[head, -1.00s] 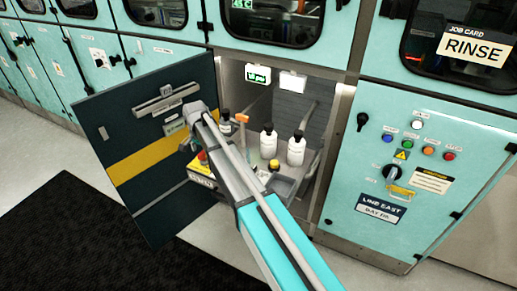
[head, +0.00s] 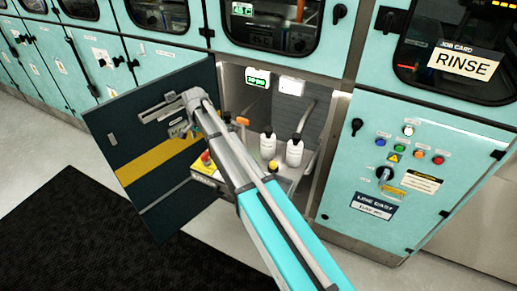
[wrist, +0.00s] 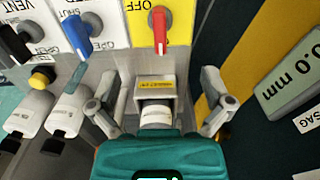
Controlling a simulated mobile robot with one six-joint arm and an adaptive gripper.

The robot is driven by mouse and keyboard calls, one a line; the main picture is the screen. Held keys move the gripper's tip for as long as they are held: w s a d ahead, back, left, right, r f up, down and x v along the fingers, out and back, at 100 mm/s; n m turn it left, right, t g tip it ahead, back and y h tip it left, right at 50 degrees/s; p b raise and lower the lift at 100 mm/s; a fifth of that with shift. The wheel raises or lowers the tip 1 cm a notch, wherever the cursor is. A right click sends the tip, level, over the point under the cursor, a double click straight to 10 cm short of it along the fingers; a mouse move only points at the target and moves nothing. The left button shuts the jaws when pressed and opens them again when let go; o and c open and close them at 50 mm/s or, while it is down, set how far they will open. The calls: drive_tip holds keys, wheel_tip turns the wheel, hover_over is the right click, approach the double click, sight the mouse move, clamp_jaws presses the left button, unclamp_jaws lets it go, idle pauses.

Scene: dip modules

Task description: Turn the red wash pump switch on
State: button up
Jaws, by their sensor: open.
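My gripper (wrist: 158,84) is open, with one finger either side of the view's middle line, below the red handle in the picture. Nothing is held between the fingers, and they look apart from the handle. In the head view my gripper (head: 178,124) is in front of the open dark cabinet door.
A blue handle (wrist: 76,30) marked "SHUT" and a black handle (wrist: 15,45) marked "VENT" sit left of the red one. A small yellow-labelled box (wrist: 155,88) lies between my fingers in the picture. White bottles (head: 294,152) stand inside the open cabinet.

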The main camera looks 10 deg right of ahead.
sight(205, 153)
drive_tip(key=shift+r+p, duration=2.7)
drive_tip(key=shift+r, duration=0.25)
drive_tip(key=s+d+r+n+p, duration=0.1)
drive_tip(key=s+d+n, duration=0.4)
drive_tip(key=s+d, duration=1.3)
drive_tip(key=shift+s+d+n, duration=0.3)
drive_tip(key=shift+s+n, duration=0.1)
drive_tip(key=shift+s, duration=0.05)
drive_tip(key=s+d+n, duration=0.1)
drive_tip(key=s+d, duration=0.3)
drive_tip(key=s, duration=0.3)
drive_tip(key=shift+r+n, duration=0.25)
drive_tip(key=shift+n, duration=0.15)
